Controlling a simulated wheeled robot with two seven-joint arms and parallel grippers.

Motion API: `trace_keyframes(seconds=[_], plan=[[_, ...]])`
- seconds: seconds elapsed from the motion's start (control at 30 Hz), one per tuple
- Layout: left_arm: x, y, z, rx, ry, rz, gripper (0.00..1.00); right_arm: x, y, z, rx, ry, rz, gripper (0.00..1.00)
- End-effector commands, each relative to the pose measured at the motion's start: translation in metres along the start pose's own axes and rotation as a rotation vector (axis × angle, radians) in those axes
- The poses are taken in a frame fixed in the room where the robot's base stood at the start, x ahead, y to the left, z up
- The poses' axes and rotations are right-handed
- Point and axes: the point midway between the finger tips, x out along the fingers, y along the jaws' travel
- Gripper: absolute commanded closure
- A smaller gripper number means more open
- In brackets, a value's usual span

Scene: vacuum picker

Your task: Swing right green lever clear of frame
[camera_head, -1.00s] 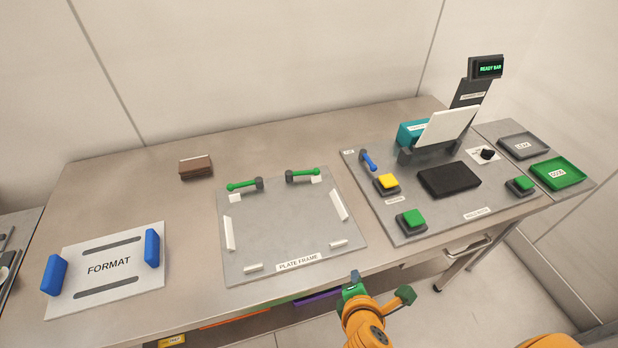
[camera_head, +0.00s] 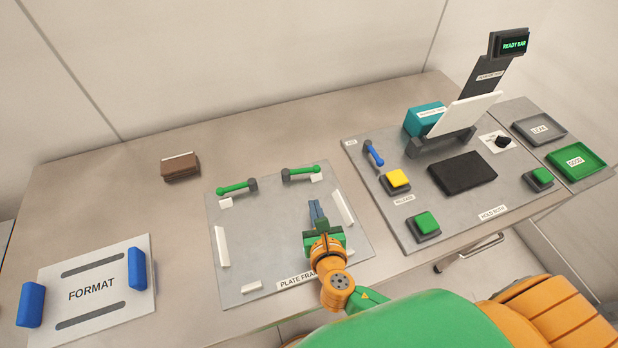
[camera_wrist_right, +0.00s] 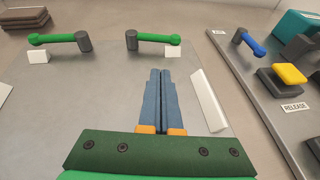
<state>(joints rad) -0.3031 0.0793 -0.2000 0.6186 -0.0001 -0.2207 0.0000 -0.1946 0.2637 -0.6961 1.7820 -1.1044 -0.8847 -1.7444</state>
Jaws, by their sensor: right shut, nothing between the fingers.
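The right green lever (camera_head: 301,171) is at the far edge of the grey plate frame (camera_head: 232,275). Its dark pivot is at the left end and its green knob at the right, above a white block. In the right wrist view the lever (camera_wrist_right: 155,39) lies ahead of the fingers, a little left. My right gripper (camera_head: 315,206) is over the plate frame, short of the lever and apart from it. Its blue-grey fingers (camera_wrist_right: 160,76) are together and empty. The left green lever (camera_head: 236,187) points left from its own pivot. My left gripper is not in view.
White corner blocks, such as the right one (camera_head: 343,207), stand on the plate. To the right is a station with a blue lever (camera_head: 374,153), yellow button (camera_head: 397,178) and green button (camera_head: 427,222). A brown block (camera_head: 180,167) and FORMAT plate (camera_head: 92,287) lie left.

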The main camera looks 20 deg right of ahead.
Motion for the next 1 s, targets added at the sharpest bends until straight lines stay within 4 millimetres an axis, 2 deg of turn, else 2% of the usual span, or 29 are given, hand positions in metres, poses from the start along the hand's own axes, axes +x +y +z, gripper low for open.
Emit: trace_keyframes(seconds=[0.2, 0.4, 0.57, 0.87, 1.0], plan=[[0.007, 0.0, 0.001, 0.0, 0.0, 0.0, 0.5, 0.048, 0.0, -0.001, 0.002, -0.002, -0.001, 1.0], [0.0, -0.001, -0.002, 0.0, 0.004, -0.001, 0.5, 0.073, 0.0, 0.018, 0.002, -0.001, -0.001, 1.0], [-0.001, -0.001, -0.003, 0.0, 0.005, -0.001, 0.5, 0.081, 0.0, 0.022, 0.002, 0.0, 0.0, 1.0], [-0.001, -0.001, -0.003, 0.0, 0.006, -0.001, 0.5, 0.082, 0.0, 0.022, 0.001, 0.0, 0.002, 1.0], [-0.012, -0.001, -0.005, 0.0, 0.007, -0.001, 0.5, 0.092, -0.005, 0.032, -0.036, -0.003, 0.081, 1.0]])
